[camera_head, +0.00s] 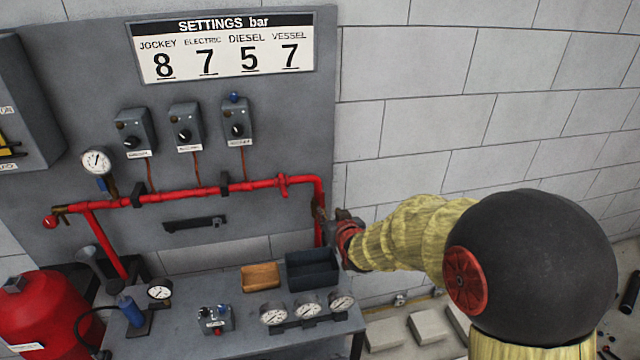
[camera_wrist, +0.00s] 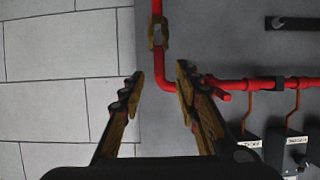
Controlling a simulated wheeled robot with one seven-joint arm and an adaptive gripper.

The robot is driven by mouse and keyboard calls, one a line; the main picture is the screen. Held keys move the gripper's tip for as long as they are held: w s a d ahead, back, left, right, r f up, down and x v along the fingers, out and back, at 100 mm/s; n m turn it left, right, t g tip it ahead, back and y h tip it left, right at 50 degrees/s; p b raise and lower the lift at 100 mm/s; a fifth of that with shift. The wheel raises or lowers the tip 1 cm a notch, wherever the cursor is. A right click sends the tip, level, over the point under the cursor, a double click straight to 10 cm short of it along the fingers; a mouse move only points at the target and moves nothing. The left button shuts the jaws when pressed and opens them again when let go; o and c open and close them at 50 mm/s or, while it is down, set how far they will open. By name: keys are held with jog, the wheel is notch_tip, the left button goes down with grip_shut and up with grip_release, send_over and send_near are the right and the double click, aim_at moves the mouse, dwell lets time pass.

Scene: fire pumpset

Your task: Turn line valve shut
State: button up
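The red pipe (camera_head: 255,186) runs along the grey board and bends down at its right end. A red handle-like piece (camera_head: 282,185) stands across it near the bend; it also shows in the wrist view (camera_wrist: 222,95). A brass-coloured fitting (camera_head: 318,210) sits on the downward stretch, and in the wrist view (camera_wrist: 158,32) it is beyond the fingertips. I cannot tell for sure which is the line valve. My gripper (camera_wrist: 159,73) is open and empty, its fingers either side of the pipe bend in the picture. In the head view my gripper (camera_head: 345,235) is beside the downward pipe, partly hidden by my wrist.
A bench (camera_head: 250,345) with gauges (camera_head: 308,304), a dark bin (camera_head: 312,270) and a wooden tray (camera_head: 260,277) stands below. Switch boxes (camera_head: 186,127) are above the pipe. A block wall (camera_head: 430,110) is at right. A red vessel (camera_head: 45,315) stands at left.

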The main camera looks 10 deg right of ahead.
aim_at(322, 200)
jog(key=w+f+t+p, duration=0.1)
jog(key=w+p, duration=0.1)
jog(key=w, duration=0.2)
jog(key=w+f+t+p, duration=0.1)
jog(key=w+t+p, duration=0.1)
jog(key=w+p, duration=0.1)
jog(key=w+f+t+p, duration=0.1)
jog(key=w+f+p, duration=0.1)
jog(key=w, duration=0.3)
jog(key=shift+w+d+t+p, duration=0.1)
jog(key=shift+w+t+p, duration=0.1)
jog(key=shift+t+p, duration=0.4)
jog(key=shift+c, duration=0.7)
grip_shut()
